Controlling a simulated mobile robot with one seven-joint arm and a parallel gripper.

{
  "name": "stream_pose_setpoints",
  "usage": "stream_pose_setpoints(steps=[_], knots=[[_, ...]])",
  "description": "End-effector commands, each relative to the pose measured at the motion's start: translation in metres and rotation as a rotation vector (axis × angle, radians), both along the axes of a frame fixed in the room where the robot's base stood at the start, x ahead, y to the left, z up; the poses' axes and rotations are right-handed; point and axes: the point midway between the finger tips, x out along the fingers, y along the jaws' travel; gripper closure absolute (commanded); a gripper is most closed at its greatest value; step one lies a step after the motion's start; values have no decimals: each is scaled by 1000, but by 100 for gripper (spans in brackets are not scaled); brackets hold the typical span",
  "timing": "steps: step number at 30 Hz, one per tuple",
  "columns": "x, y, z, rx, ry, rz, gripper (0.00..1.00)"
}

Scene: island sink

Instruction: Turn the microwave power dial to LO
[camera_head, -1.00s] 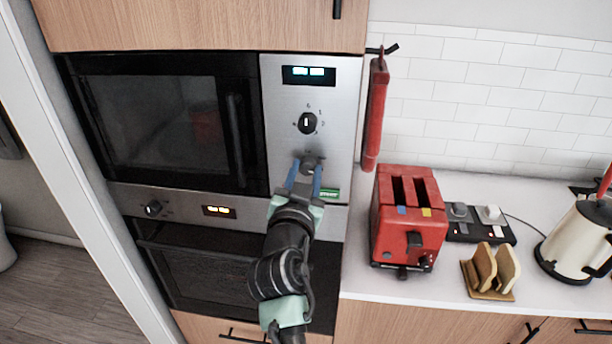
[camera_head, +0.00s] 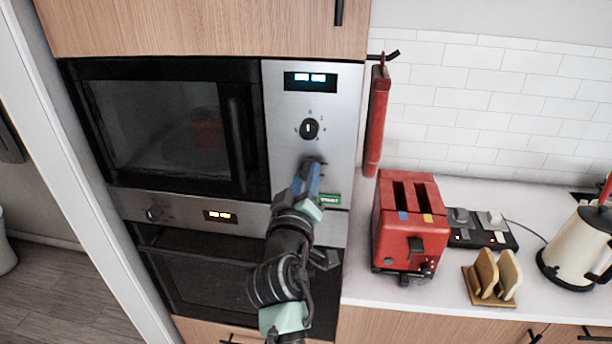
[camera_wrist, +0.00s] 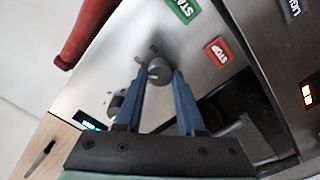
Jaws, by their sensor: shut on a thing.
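The microwave (camera_head: 165,125) has a steel control panel with two dials. The upper dial (camera_head: 309,129) is black with a white pointer line and small marks around it; it also shows in the wrist view (camera_wrist: 115,104). The lower dial (camera_head: 314,162) is grey and partly hidden by my fingers. In the wrist view the lower dial (camera_wrist: 158,71) sits between my two blue fingertips. My gripper (camera_wrist: 160,80) is shut on this lower dial, tilted in the head view (camera_head: 311,172).
A green START button (camera_wrist: 185,8) and a red STOP button (camera_wrist: 219,50) lie close to the lower dial. A red hanging item (camera_head: 376,120) is right of the panel. A red toaster (camera_head: 408,225) stands on the counter. An oven (camera_head: 220,270) is below.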

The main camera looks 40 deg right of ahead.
Motion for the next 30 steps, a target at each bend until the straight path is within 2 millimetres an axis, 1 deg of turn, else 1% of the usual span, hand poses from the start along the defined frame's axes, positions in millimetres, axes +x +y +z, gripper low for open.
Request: stream_pose_setpoints(steps=[18,24,30], knots=[[0,0,-2,-371,442,0,100],[0,0,-2,-464,551,0,100],[0,0,-3,-527,624,0,100]])
